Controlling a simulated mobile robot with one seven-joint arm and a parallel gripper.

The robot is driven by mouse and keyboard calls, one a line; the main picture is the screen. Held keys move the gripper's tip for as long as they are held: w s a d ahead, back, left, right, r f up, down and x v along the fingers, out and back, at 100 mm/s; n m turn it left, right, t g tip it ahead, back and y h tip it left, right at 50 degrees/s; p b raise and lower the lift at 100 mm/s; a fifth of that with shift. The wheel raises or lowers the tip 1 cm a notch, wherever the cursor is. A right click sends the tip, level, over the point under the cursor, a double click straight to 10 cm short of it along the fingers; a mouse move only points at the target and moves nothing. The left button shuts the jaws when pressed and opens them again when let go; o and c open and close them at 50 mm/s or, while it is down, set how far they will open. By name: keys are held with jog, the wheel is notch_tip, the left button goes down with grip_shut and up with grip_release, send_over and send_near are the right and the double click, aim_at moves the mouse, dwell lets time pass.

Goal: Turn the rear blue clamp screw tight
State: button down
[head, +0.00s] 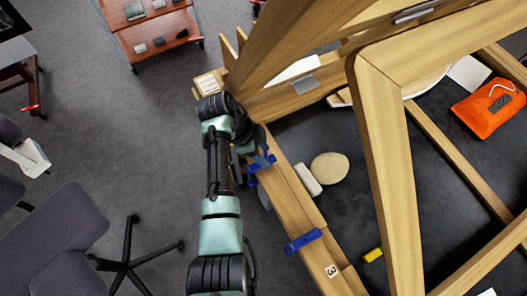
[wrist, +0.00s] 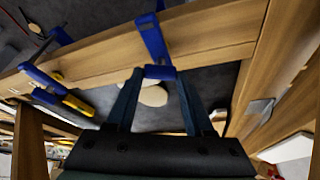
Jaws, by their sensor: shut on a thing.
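The rear blue clamp (head: 263,158) sits on the wooden beam beside my arm's end in the head view. In the wrist view this clamp (wrist: 153,38) wraps over the beam, and its blue screw end (wrist: 160,72) lies between my fingertips. My gripper (wrist: 160,76) is shut on that screw end; it is largely hidden by the arm in the head view. A second blue clamp (head: 303,241) sits farther down the same beam. It also shows at the left of the wrist view (wrist: 40,77). How tight the screw is cannot be told.
Large wooden frame timbers (head: 385,150) rise right of my arm. A beige disc (head: 329,168), a pale block (head: 307,180), a yellow item (head: 373,255) and an orange pouch (head: 490,107) lie inside the frame. An office chair (head: 60,235) stands left; floor between is clear.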

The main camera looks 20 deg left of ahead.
jog(key=shift+c, duration=1.4)
grip_release()
jog(key=b+v, duration=0.1)
jog(key=v, duration=0.6)
jog(key=shift+r, duration=0.2)
